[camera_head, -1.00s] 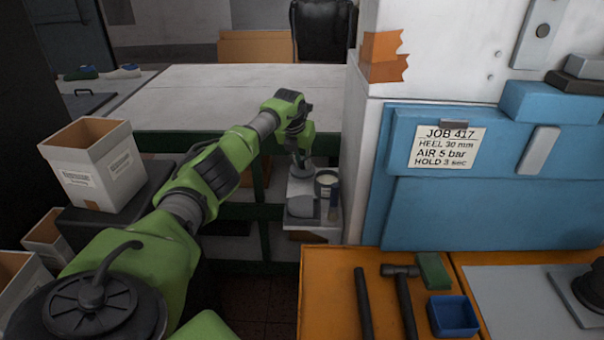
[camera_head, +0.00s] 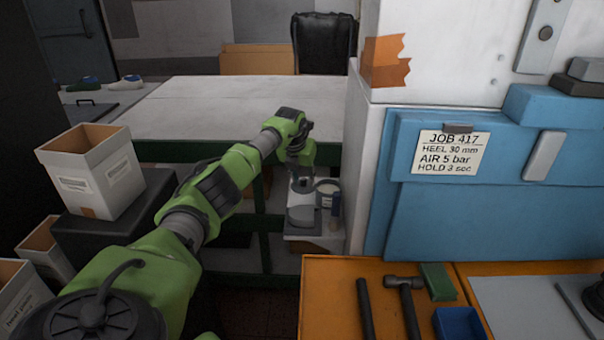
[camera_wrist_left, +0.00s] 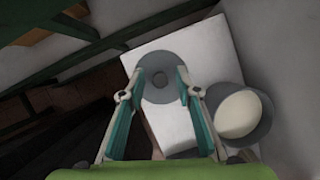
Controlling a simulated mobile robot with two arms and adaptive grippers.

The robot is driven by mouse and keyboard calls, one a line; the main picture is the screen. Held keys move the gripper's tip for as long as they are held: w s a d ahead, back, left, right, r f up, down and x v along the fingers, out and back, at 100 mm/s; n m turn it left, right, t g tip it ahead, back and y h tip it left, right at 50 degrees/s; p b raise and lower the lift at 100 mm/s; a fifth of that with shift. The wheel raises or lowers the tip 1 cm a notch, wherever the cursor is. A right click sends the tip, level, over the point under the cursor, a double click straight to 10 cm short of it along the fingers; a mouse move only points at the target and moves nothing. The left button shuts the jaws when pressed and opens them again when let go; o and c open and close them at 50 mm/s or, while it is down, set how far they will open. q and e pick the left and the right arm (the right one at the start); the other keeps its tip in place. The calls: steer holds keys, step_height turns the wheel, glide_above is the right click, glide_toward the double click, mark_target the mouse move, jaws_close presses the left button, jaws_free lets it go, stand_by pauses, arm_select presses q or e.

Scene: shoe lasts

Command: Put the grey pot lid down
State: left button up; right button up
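The grey pot lid (camera_wrist_left: 160,88) is a round disc with a darker knob in its middle. In the left wrist view it appears flat over a white surface (camera_wrist_left: 180,128); whether it touches that surface cannot be told. My left gripper (camera_wrist_left: 161,70) has its fingers spread wide, one on each side of the knob, near the lid's rim. The knob is not pinched. In the head view my left gripper (camera_head: 300,178) points down over the small shelf beside the white cabinet. A grey pot with cream-coloured contents (camera_wrist_left: 238,112) stands right of the lid. My right gripper is not in view.
The white cabinet (camera_head: 356,165) stands close to the right of the shelf. A large worktable (camera_head: 230,105) is behind. The orange bench (camera_head: 335,290) at the front right holds a hammer (camera_head: 405,300) and a blue tray (camera_head: 458,322). White boxes (camera_head: 100,180) stand at left.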

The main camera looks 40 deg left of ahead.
arm_select(q)
steer(key=b+v, duration=0.1)
steer(key=v, duration=1.1)
steer(key=shift+s, duration=0.1)
